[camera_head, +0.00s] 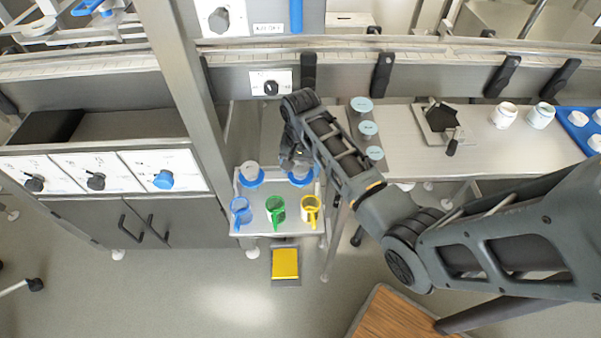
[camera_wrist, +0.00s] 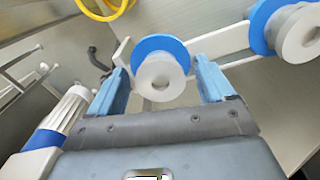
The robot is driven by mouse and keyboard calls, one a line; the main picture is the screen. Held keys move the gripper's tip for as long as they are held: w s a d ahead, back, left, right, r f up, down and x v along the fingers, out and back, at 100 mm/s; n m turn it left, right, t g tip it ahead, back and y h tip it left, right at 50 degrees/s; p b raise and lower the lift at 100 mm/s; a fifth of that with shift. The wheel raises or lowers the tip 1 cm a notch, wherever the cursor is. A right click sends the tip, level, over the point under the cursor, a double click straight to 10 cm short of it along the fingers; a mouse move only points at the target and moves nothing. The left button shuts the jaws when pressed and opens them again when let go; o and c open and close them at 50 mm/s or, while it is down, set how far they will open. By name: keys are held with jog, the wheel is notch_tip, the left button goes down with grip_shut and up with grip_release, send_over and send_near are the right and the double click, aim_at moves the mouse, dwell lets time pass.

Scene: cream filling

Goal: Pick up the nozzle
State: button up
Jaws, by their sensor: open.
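Two nozzle-like pieces with blue flanges sit side by side on a small stand, the left one (camera_head: 251,173) and the right one (camera_head: 301,178) in the head view. My gripper (camera_head: 293,160) is over the right one and partly hides it. In the wrist view, my gripper (camera_wrist: 162,78) is open, with its two blue fingers on either side of one white nozzle with a blue flange (camera_wrist: 160,72). Its fingers stand apart around it; contact cannot be told. The other nozzle (camera_wrist: 291,32) is to the right, outside the fingers. Both rest at a white rack (camera_wrist: 222,42).
Blue (camera_head: 241,212), green (camera_head: 275,210) and yellow (camera_head: 310,210) handled cups stand in front of the nozzles. A metal post (camera_head: 186,85) rises to the left. A worktop (camera_head: 400,125) with pale-blue-topped jars (camera_head: 367,128) is to the right.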

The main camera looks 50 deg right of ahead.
jog(key=shift+c, duration=0.3)
jog(key=c, duration=1.2)
jog(key=shift+r, duration=0.1)
